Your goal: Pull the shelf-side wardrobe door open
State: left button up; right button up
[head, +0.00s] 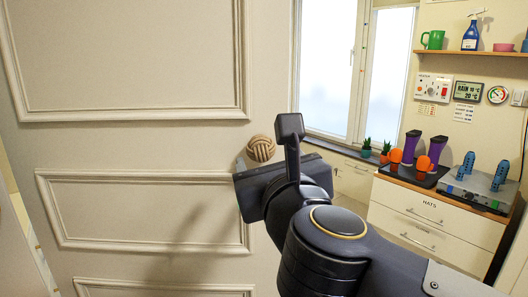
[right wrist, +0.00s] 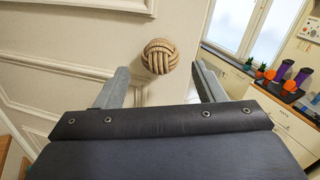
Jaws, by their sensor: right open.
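A cream panelled door (head: 130,140) fills the left half of the head view. A round knotted-rope knob (head: 261,148) sits near its right edge. My right gripper (head: 268,165) is close to the knob and partly in front of the door. In the right wrist view the knob (right wrist: 160,56) lies ahead, between and beyond the two open fingers of the right gripper (right wrist: 160,80). The fingers look apart from the knob. The door (right wrist: 95,50) also shows behind it there. My left gripper is in neither view.
A drawer cabinet (head: 440,212) with purple bottles, orange items and blue objects on top stands at the right. A wall shelf (head: 480,53) holds a green mug and a spray bottle. A window (head: 340,65) is behind. A narrow gap shows at the door's left.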

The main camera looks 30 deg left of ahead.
jog(key=v, duration=0.3)
jog(key=shift+d, duration=0.1)
dwell(0.3)
